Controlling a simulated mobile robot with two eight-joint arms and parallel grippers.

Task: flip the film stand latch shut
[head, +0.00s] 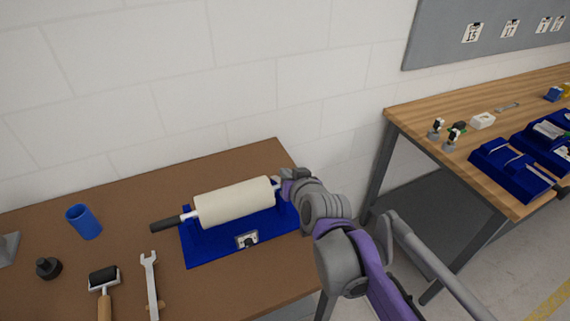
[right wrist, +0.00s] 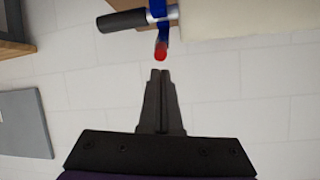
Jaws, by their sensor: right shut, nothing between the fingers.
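The blue film stand (head: 205,250) lies on the brown table with a cream film roll (head: 235,202) across it. The roll also shows in the right wrist view (right wrist: 250,15). There, a blue latch with a red tip (right wrist: 161,51) juts from beside the shaft toward my fingertips. My right gripper (head: 284,182) is at the right end of the roll. In the right wrist view its fingers (right wrist: 161,74) are shut and empty, with a small gap in the picture between them and the red tip. The latch is hidden in the head view. My left gripper is out of view.
A dark handle (head: 166,225) sticks out at the roll's left end. A blue cup (head: 84,222), a black knob-like part (head: 48,268), a hand roller (head: 104,278) and a wrench (head: 150,280) lie to the left. A second, wooden table (head: 430,120) stands at the right.

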